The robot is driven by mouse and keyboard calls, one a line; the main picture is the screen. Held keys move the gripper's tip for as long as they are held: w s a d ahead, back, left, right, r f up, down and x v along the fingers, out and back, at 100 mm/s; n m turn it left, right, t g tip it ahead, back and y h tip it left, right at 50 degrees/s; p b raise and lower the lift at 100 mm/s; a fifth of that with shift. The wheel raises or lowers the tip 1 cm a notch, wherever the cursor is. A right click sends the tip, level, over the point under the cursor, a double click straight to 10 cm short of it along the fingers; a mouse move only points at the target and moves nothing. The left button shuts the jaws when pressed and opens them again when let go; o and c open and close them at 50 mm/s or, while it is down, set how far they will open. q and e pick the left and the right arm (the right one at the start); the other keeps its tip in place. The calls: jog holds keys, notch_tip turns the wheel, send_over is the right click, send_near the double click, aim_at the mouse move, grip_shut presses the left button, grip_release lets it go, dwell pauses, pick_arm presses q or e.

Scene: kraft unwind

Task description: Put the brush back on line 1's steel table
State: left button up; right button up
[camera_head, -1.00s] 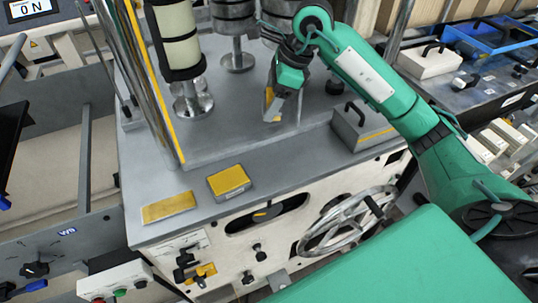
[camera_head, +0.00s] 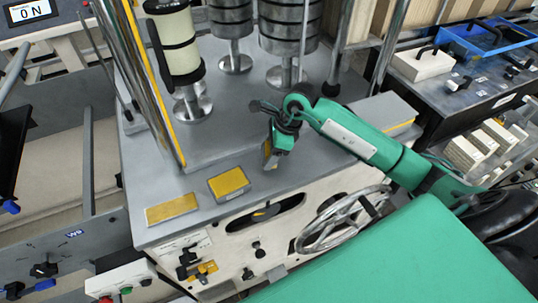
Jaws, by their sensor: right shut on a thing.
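My right gripper (camera_head: 271,160) is low over the front part of a grey steel top (camera_head: 150,185). It is shut on a small tan-and-grey thing (camera_head: 267,149), which looks like the brush but is mostly hidden by the fingers. I cannot tell whether it touches the top. Two yellow-topped blocks lie to its left: one (camera_head: 229,184) close by, the other (camera_head: 171,209) nearer the left front corner. My left gripper is not in view.
Grey weight stacks (camera_head: 231,20) and a cream roll (camera_head: 177,45) on round steel feet stand behind the gripper. A handwheel (camera_head: 343,220) sticks out from the front panel. My arm partly covers a grey box on the right. A dark bench with a blue tray (camera_head: 485,38) stands farther right.

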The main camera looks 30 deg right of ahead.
notch_tip(320, 180, down, 2)
jog(key=shift+f+p, duration=0.25)
jog(key=shift+p, duration=0.1)
jog(key=shift+f, duration=0.3)
jog(key=o, duration=1)
jog(key=shift+c, duration=0.2)
jog(key=b+v, duration=0.3)
jog(key=v, duration=0.9)
